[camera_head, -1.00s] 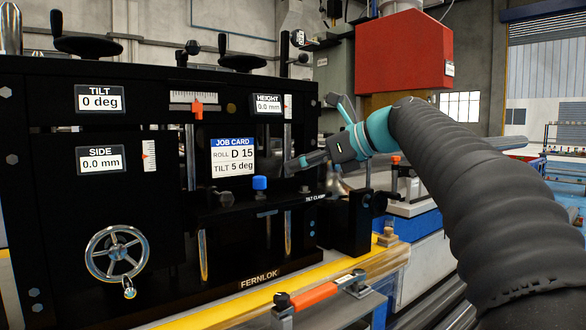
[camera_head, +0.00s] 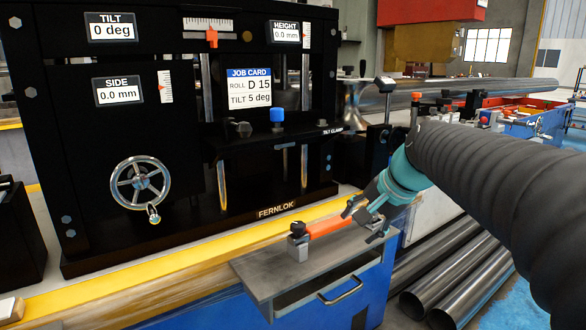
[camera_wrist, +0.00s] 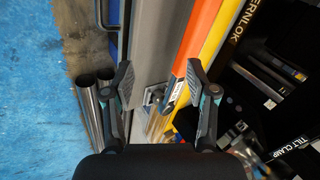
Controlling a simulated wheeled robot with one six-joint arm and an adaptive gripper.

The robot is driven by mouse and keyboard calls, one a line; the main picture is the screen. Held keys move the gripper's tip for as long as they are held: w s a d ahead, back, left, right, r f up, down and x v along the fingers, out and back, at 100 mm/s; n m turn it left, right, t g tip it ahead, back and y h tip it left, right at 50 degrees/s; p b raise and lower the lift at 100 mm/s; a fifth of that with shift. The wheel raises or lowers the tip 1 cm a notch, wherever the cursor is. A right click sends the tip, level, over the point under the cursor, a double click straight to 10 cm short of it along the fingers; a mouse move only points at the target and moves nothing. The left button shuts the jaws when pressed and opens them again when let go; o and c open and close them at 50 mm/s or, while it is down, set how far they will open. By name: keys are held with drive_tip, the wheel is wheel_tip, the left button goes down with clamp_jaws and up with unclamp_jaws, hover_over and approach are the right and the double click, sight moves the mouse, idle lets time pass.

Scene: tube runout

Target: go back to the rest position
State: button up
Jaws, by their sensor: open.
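My gripper (camera_head: 368,216) is open and empty at the end of my dark, ribbed arm. It points down and to the left, over the right end of the grey steel shelf (camera_head: 265,268). An orange bar (camera_head: 328,224) with dark ends lies along the shelf's back edge, close to my fingers. In the wrist view, my gripper's two fingers (camera_wrist: 160,86) stand wide apart. The orange bar (camera_wrist: 203,35) shows there beyond the right finger, with nothing held between the fingers. Whether a finger touches the bar I cannot tell.
The black FERNLOK machine (camera_head: 150,235) stands behind the shelf, with a handwheel (camera_head: 140,184), blue knob (camera_head: 277,115) and job card (camera_head: 249,88). A yellow rail (camera_head: 150,274) runs along its front. Steel tubes (camera_head: 440,275) lie at lower right, by the blue floor.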

drive_tip(key=s+d+f+n+h, duration=0.1)
drive_tip(key=s+f+n, duration=0.3)
drive_tip(key=s, duration=0.7)
drive_tip(key=s+d+f+n+h+p, duration=0.1)
drive_tip(key=s+f+n, duration=0.3)
drive_tip(key=s, duration=0.8)
wheel_tip(320, 180, down, 2)
drive_tip(key=shift+f+h, duration=0.25)
drive_tip(key=shift+h, duration=0.65)
